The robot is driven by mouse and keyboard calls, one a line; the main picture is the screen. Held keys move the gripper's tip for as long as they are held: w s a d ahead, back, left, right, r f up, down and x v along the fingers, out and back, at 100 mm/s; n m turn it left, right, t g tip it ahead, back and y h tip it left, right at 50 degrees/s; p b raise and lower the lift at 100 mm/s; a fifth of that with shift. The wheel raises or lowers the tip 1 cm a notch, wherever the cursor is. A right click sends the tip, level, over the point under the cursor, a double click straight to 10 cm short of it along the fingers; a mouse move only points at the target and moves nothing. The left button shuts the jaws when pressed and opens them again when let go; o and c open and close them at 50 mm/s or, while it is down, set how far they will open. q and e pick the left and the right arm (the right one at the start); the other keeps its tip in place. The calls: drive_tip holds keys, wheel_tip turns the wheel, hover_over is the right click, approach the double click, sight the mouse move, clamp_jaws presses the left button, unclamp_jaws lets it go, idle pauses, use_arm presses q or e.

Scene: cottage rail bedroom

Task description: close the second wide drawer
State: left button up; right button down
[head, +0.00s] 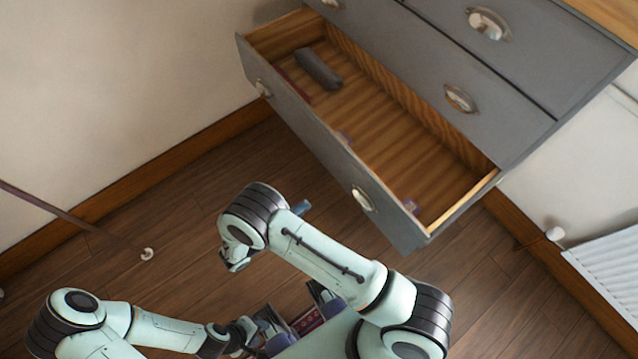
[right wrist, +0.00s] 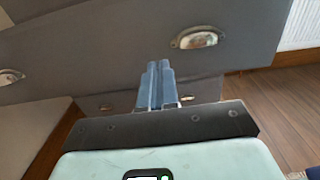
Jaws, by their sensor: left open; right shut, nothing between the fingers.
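The open wide drawer (head: 290,118) is pulled well out of the grey dresser, below another closed wide drawer front. Its grey front has two metal cup handles, one at left (head: 263,88) and one at right (head: 362,198). My right gripper (head: 301,207) is shut and empty, its blue fingers held just outside the drawer front. In the right wrist view the fingers (right wrist: 157,85) point at the drawer front (right wrist: 120,45), left of the cup handle (right wrist: 199,38); whether they touch cannot be told. My left gripper (head: 268,343) is open, low near my base, away from the drawer.
Inside the drawer lie a dark grey roll (head: 318,69) and a few small purplish items (head: 411,206). The closed upper wide drawer (head: 415,75) is above it. A white radiator (head: 610,255) stands at right. The wooden floor (head: 170,225) at left is mostly clear.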

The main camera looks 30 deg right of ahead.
sight(350, 175)
drive_tip(key=d, duration=0.4)
drive_tip(key=d+p, duration=0.1)
drive_tip(key=d, duration=0.4)
drive_tip(key=w+d, duration=0.1)
drive_tip(key=d, duration=0.4)
drive_tip(key=shift+d, duration=0.1)
drive_tip(key=w+d+b, duration=0.2)
drive_tip(key=d+b, duration=0.1)
drive_tip(key=d, duration=2.6)
drive_tip(key=shift+r, duration=0.25)
